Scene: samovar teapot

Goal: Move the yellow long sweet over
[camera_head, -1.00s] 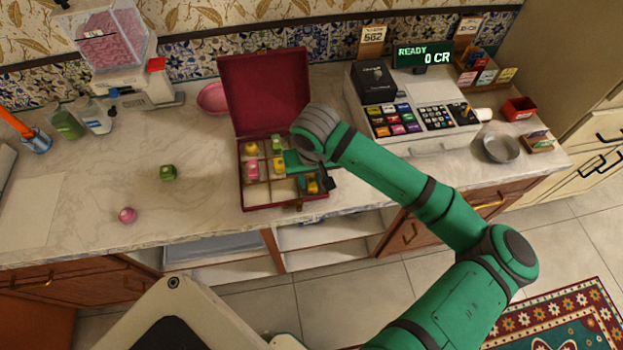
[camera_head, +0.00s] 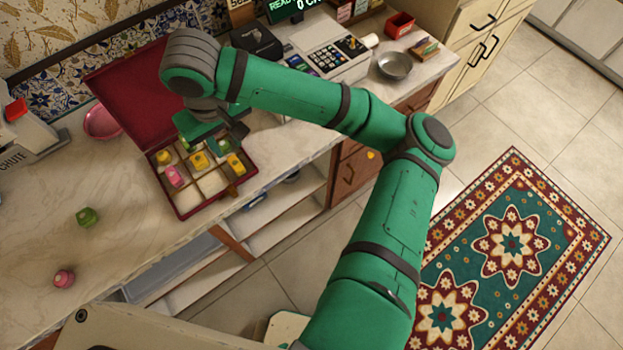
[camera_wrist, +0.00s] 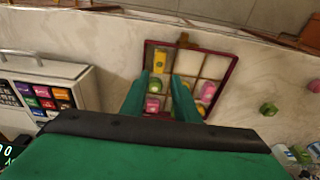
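The yellow long sweet (camera_head: 235,163) lies in the front right compartment of the red box (camera_head: 184,216). In the wrist view the yellow long sweet (camera_wrist: 160,60) is at the top left of the box grid, between and beyond the fingertip directions. My gripper (camera_head: 225,137) is above the back right part of the box, apart from that sweet. In the wrist view my gripper (camera_wrist: 161,76) has its two green fingers spread, with nothing held between them. My arm and gripper hide the back right compartments in the head view.
Other sweets in the box include a pink one (camera_head: 174,176) and a yellow one (camera_head: 199,160). A green sweet (camera_head: 87,217) and a pink sweet (camera_head: 64,278) lie on the counter at left. The open lid (camera_head: 130,95) stands behind; a cash register (camera_head: 330,55) is to the right.

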